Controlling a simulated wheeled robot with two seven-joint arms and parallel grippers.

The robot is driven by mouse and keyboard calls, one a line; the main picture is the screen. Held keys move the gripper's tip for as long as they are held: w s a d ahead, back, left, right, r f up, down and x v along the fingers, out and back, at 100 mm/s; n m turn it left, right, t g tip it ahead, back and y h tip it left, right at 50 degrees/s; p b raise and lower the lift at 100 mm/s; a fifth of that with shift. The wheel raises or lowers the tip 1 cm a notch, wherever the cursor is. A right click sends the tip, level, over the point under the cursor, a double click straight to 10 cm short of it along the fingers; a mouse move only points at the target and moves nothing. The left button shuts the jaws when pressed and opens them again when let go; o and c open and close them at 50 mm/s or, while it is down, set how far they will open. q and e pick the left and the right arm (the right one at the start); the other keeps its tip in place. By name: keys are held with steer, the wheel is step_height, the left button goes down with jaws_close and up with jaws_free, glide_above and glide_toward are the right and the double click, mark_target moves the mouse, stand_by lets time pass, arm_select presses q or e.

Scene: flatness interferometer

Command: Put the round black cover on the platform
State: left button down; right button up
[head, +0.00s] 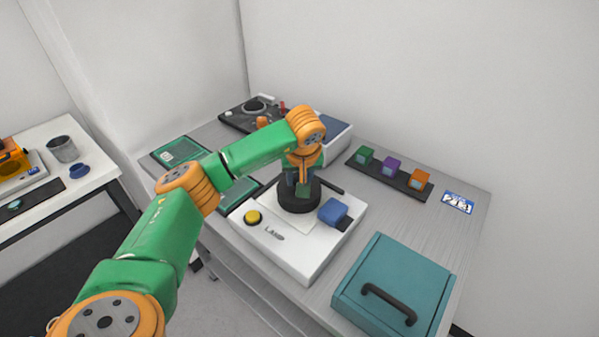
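The round black cover (298,204) is over the light square pad on top of the white instrument (275,252) in the middle of the bench. It looks upright; whether it rests fully on the surface is hard to tell. My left gripper (303,186) points down at the cover's top and overlaps it in the head view. The fingertips are small and partly hidden by the wrist, so whether they grip the cover is unclear. My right gripper is not in view.
A yellow button (252,217) and a blue block (333,212) sit on the instrument beside the cover. A teal case (395,280) stands front right. A black strip with coloured blocks (391,168) lies behind. A black plate with a round part (254,106) is at the back.

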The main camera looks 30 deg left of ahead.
arm_select(q)
steer(key=shift+f, duration=0.2)
steer(key=c, duration=0.5)
jaws_free()
